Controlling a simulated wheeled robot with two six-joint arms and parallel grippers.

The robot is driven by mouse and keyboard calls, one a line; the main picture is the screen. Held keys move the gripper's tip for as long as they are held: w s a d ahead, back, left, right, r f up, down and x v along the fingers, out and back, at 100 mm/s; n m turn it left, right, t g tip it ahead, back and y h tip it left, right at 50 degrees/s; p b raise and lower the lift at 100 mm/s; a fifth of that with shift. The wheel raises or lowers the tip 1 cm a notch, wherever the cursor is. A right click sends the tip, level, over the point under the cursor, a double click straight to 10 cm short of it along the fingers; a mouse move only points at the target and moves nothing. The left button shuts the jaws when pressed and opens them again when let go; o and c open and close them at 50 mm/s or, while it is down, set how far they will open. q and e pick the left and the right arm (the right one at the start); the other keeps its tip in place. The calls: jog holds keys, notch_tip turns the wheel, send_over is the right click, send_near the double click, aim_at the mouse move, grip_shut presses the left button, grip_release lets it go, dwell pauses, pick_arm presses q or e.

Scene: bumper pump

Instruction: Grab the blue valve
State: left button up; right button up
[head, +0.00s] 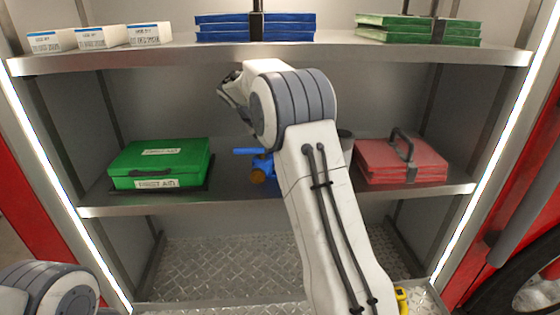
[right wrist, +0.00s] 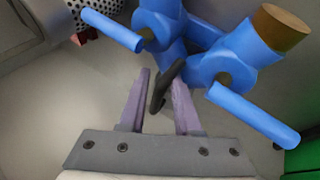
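The blue valve (head: 255,160) stands on the middle shelf, mostly hidden behind my right arm in the head view; a blue bar and a brown round end show. In the right wrist view the blue valve (right wrist: 235,62) fills the top, with blue side bars and a brown cap. My right gripper (right wrist: 160,76) is open, its two purple fingers pointing at the valve. A dark bar (right wrist: 160,92) lies between the fingers, with the fingers apart around it; whether either touches it I cannot tell. My left gripper is out of view.
A green first aid case (head: 160,160) sits left on the middle shelf (head: 130,210); a red case (head: 400,160) sits right. The upper shelf (head: 345,52) holds white boxes (head: 95,38), blue cases (head: 290,28) and green cases (head: 385,30).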

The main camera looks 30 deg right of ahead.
grip_shut()
jog(key=shift+r, duration=0.1)
dwell(1.2)
